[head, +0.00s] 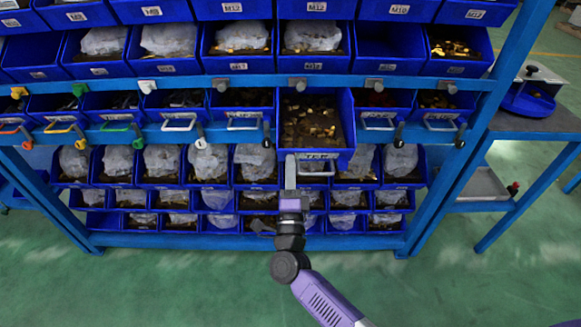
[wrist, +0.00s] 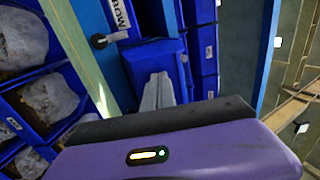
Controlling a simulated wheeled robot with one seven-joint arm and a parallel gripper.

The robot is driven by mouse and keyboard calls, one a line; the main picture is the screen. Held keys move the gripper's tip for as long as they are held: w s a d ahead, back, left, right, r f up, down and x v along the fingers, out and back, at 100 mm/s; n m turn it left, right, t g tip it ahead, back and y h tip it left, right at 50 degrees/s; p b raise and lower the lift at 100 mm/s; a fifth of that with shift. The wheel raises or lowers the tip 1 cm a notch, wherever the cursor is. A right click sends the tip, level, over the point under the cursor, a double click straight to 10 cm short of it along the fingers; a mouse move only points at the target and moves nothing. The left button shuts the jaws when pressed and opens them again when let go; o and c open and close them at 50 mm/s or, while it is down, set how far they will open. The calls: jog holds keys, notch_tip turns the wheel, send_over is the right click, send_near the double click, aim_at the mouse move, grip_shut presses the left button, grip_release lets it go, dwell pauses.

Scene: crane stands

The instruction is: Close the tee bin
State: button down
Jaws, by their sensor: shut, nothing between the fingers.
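One blue bin (head: 315,124) in the middle row is pulled out of the rack, with brass-coloured fittings inside. I take it as the tee bin, but its label is too small to read. A handle (head: 316,171) shows on its front. My gripper (head: 291,160) is shut and empty, at the lower left of this bin's front; I cannot tell whether it touches. In the wrist view my gripper's fingers (wrist: 158,90) point at a blue bin face (wrist: 150,60).
The blue rack (head: 270,80) holds several other bins, pushed in, with coloured handles along the middle row. A blue side table (head: 535,122) stands at the right. The green floor (head: 180,285) in front is clear.

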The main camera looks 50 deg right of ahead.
aim_at(291, 113)
jog(key=w+d+b, duration=0.8)
jog(key=d, duration=0.1)
jog(key=w+d+b, duration=0.4)
jog(key=d, duration=0.1)
jog(key=shift+f, duration=0.15)
jog(key=shift+w+d+b, duration=0.25)
jog(key=shift+d+b, duration=0.15)
jog(key=shift+b, duration=0.1)
jog(key=shift+w+r, duration=0.1)
jog(key=shift+r, duration=0.25)
jog(key=shift+d, duration=0.1)
jog(key=shift+f, duration=0.1)
